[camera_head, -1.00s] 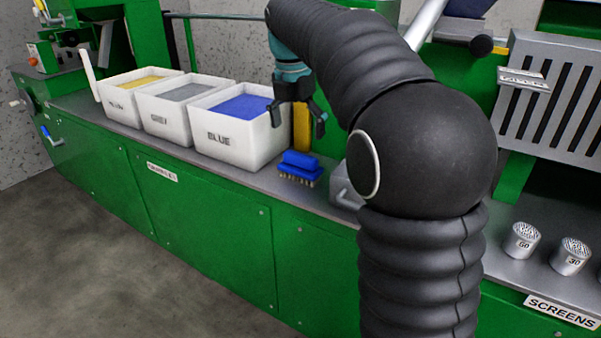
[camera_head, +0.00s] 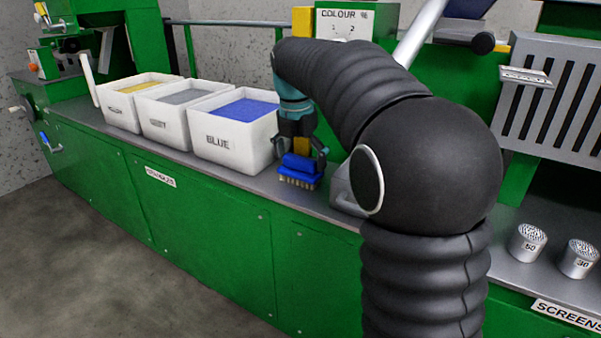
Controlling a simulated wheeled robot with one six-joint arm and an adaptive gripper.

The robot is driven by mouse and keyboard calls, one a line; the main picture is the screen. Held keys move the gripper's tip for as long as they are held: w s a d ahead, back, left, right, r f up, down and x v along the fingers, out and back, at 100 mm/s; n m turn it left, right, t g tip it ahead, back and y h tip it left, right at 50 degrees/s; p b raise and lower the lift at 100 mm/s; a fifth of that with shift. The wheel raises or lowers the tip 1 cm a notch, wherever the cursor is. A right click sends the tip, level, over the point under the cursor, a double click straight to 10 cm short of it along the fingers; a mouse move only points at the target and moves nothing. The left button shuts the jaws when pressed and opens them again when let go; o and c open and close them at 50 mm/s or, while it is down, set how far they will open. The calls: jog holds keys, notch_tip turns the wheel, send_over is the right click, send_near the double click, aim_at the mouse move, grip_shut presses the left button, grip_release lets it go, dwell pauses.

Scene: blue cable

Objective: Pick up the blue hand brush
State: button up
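The blue hand brush (camera_head: 299,164) has a blue body with pale bristles pointing down. It is on the grey worktop, to the right of the white box marked BLUE. My gripper (camera_head: 301,158) points down over the brush, with one finger at its left end and the other at its right end. The fingers are spread apart around the brush's upper part. Whether they touch it cannot be made out at this size. Whether the bristles rest on the worktop is also unclear.
White boxes of yellow, grey and blue granules stand left; the BLUE box (camera_head: 235,132) is close to my gripper. A yellow post (camera_head: 302,20) rises behind. A grey metal part (camera_head: 343,193) is to the right. Screen cups (camera_head: 527,243) stand at far right.

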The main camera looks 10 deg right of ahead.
aim_at(296, 159)
jog(key=c, duration=0.8)
jog(key=shift+r, duration=0.1)
jog(key=shift+a+r+p, duration=0.25)
jog(key=shift+r+p, duration=0.05)
jog(key=shift+r, duration=0.2)
jog(key=r, duration=0.2)
jog(key=r+p, duration=0.1)
jog(key=r, duration=0.3)
jog(key=shift+s+a+p, duration=0.15)
jog(key=shift+a+p, duration=0.1)
jog(key=shift+p, duration=0.15)
jog(key=s+a, duration=0.4)
jog(key=a, duration=0.4)
jog(key=s+a, duration=0.4)
jog(key=a, duration=0.5)
jog(key=shift+p, duration=0.3)
jog(key=shift+a, duration=0.1)
